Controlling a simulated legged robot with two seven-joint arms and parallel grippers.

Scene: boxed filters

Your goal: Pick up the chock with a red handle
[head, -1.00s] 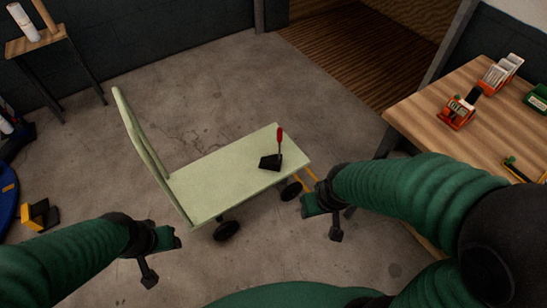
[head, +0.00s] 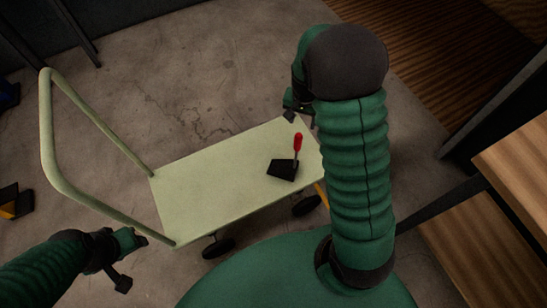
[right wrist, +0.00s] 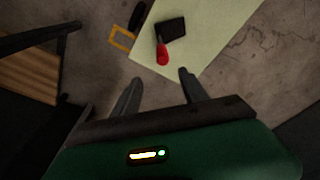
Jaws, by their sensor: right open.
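The chock (head: 282,168) is a black block with an upright red handle (head: 298,142). It stands near the right end of the pale green cart's flat deck (head: 215,185). In the right wrist view the chock (right wrist: 171,29) lies beyond the fingertips, its red handle (right wrist: 162,53) pointing toward the gap between them.
The cart's tall push handle (head: 46,135) rises at its left end. A wooden table (head: 520,165) stands at the right. A black and yellow object (head: 15,202) lies on the floor at the far left. Bare concrete floor lies behind the cart.

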